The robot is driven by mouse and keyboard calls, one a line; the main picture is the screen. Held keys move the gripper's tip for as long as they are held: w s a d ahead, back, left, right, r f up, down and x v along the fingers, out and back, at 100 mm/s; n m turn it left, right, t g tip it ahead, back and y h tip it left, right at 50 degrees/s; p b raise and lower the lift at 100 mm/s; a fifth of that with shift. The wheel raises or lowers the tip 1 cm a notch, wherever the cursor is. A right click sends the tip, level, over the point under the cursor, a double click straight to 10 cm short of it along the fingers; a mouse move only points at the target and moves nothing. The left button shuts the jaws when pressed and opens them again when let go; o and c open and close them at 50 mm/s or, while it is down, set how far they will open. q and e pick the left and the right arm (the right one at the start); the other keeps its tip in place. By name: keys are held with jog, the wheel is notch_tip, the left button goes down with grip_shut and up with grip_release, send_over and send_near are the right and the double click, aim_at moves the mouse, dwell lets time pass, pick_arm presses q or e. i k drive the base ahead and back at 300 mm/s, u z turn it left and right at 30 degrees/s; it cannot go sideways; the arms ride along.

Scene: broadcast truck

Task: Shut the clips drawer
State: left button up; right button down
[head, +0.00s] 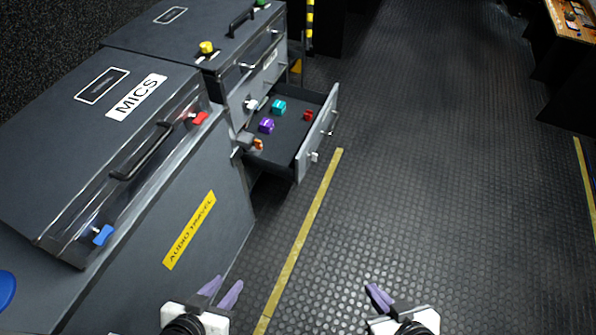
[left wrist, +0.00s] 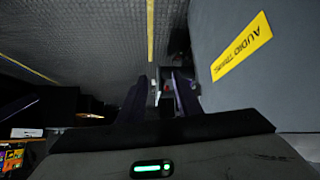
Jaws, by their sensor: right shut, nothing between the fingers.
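An open drawer (head: 284,152) sticks out from the grey cabinet beyond the MICS case in the head view. I take it for the clips drawer; its label is not readable. Its front panel (head: 322,128) faces right, with a handle on its outer face. Inside lie small teal (head: 278,106), purple (head: 266,125) and red (head: 308,115) pieces. My left gripper (head: 221,290) is open and empty, well short of the drawer, near the AUDIO TRAVEL case. My right gripper (head: 374,292) is shut and empty over the floor, also apart from the drawer.
The MICS case (head: 60,140) with red and blue latches stands on the left, above a yellow AUDIO TRAVEL label (head: 189,230). A closed drawer sits above the open one. A yellow floor line (head: 305,235) runs beside it. The floor (head: 440,170) to the right is clear.

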aim_at(286, 151)
jog(key=u, duration=0.5)
jog(key=k, duration=1.1)
jog(key=z, duration=0.3)
jog(key=i, duration=1.65)
jog(key=u, duration=0.75)
